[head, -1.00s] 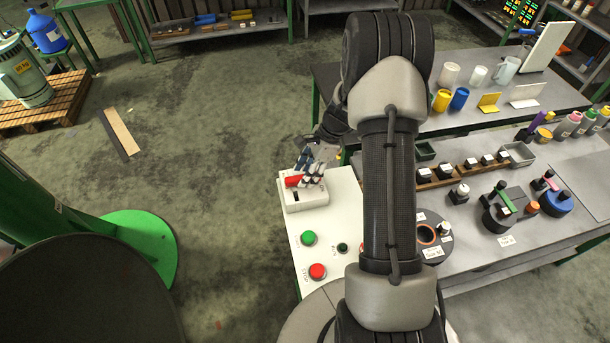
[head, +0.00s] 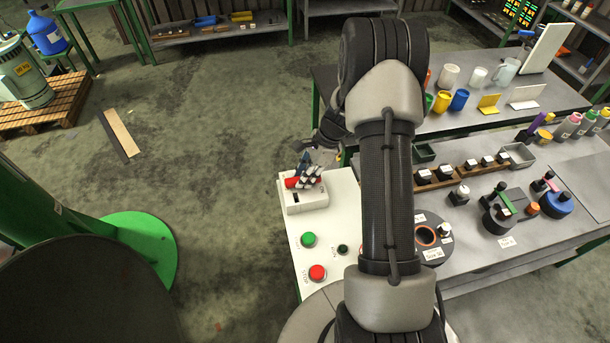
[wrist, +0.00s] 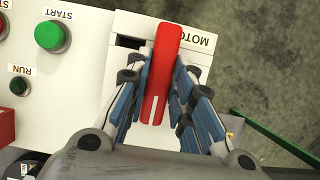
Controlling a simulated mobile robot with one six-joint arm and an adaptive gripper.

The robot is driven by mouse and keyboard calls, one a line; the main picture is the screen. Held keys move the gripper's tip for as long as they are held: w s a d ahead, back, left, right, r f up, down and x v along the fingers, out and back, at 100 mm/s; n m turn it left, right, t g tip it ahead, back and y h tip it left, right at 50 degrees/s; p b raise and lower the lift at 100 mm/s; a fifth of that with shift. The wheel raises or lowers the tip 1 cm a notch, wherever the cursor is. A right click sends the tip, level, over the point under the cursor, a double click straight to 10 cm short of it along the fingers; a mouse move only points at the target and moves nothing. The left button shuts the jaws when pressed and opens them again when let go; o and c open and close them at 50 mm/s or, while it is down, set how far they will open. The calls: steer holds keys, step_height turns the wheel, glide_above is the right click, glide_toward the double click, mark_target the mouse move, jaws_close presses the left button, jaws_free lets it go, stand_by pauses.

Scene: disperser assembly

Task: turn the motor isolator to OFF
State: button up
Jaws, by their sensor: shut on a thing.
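The motor isolator (head: 303,201) is a white box on the far left corner of the white control panel, with a red handle (head: 291,183) on top. In the wrist view the red handle (wrist: 163,62) stands between the blue-padded fingers, with its white line toward my gripper. My gripper (head: 310,175) is shut on the handle, with its fingers on both sides. In the wrist view my gripper (wrist: 160,95) hides part of the box and its label, of which "MOTO" shows. The position marks are hidden or too small to read.
On the same panel are a green START button (head: 309,239), a red STOP button (head: 317,272) and a small dark green RUN lamp (head: 343,249). A bench with several small parts (head: 470,170) stands to the right.

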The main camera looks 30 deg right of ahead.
steer(key=shift+n, duration=0.3)
jaws_close()
steer(key=n+g, duration=0.1)
steer(key=n, duration=0.2)
steer(key=shift+w+g, duration=0.15)
steer(key=shift+g, duration=0.15)
steer(key=n, duration=0.2)
steer(key=n+g, duration=0.1)
steer(key=n, duration=0.2)
steer(key=shift+w+g, duration=0.1)
steer(key=shift+g, duration=0.2)
steer(key=n, duration=0.2)
steer(key=n+g+h+b, duration=0.1)
steer(key=n, duration=0.1)
steer(key=shift+w+a+n, duration=0.1)
steer(key=shift+a+n, duration=0.05)
steer(key=shift+n, duration=0.15)
steer(key=n+g+h, duration=0.1)
steer(key=n+h, duration=0.1)
steer(key=n, duration=0.2)
steer(key=shift+n, duration=0.3)
steer(key=o, duration=0.9)
jaws_free()
steer(key=shift+a, duration=0.1)
steer(key=v, duration=1.2)
steer(key=shift+w, duration=0.2)
